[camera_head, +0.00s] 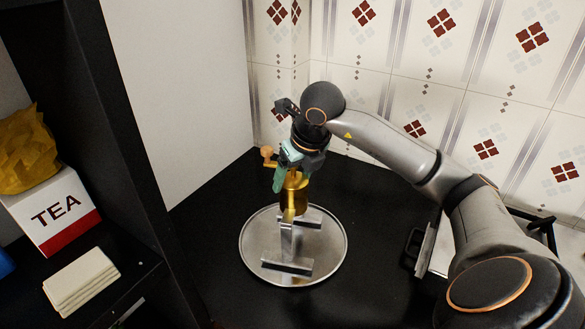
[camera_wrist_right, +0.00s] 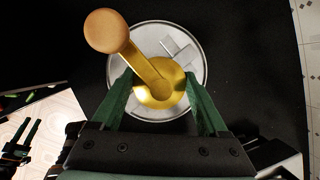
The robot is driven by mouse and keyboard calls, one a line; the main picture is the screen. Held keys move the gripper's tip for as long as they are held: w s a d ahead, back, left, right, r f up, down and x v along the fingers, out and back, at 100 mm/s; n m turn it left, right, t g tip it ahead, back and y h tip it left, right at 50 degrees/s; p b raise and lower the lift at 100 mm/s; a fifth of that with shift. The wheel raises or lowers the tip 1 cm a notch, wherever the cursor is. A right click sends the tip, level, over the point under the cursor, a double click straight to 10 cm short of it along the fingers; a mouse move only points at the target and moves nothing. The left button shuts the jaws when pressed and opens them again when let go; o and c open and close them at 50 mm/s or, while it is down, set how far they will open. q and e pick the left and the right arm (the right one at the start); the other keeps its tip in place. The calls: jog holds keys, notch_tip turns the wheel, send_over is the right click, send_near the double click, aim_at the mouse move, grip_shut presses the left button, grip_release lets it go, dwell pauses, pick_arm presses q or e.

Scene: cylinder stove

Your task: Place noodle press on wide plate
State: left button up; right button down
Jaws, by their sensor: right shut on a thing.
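The noodle press is brass, with a crank arm ending in a round wooden knob; its body (camera_head: 294,200) shows below my right gripper (camera_head: 287,172). In the right wrist view, the press (camera_wrist_right: 160,88) sits between the two green fingers of my right gripper (camera_wrist_right: 160,98), which is shut on it. The wide plate (camera_head: 335,258) is a round silver tray on the black counter. The press is over the plate's far part; I cannot tell whether it touches. Silver metal bars (camera_head: 288,266) show on or over the plate, partly behind the press. The plate also shows in the right wrist view (camera_wrist_right: 125,60).
A dark shelf at the left holds a TEA box (camera_head: 50,212), a yellow bag (camera_head: 28,150) and folded cloths (camera_head: 82,282). A stove edge (camera_head: 435,245) lies right, under my right arm. A gripper-like dark part shows small at the wrist view's lower left.

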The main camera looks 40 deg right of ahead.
jog(key=shift+w+f, duration=0.1)
jog(key=shift+f, duration=0.2)
grip_release()
jog(key=shift+f, duration=0.2)
jog(key=shift+r, duration=0.1)
jog(key=p+v, duration=0.1)
jog(key=v, duration=1.1)
